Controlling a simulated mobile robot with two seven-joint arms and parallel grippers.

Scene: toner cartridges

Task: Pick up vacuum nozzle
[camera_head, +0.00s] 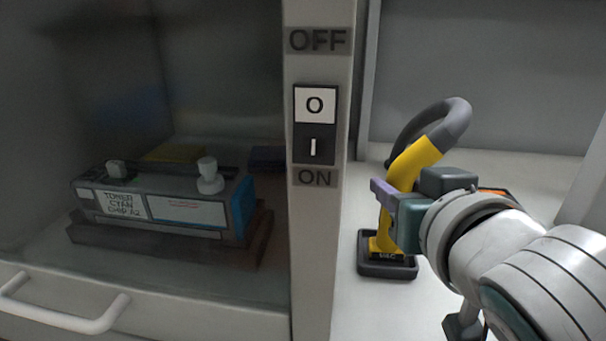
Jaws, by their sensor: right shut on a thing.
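The vacuum nozzle (412,160) is yellow with a grey hose curving from its top. It stands tilted, with its lower end at a dark base (372,268) marked with small letters, on the white surface right of the switch post. My right gripper (388,205) comes in from the right and is shut on the nozzle's middle. The gripper hides part of the nozzle. I cannot tell whether the nozzle's lower end is clear of the base. My left gripper is not in view.
A glass-fronted cabinet at left holds a toner cartridge (150,207) on a dark stand. Its white handle (75,318) sticks out at lower left. A post with an OFF/ON switch (315,124) stands between the cabinet and the nozzle.

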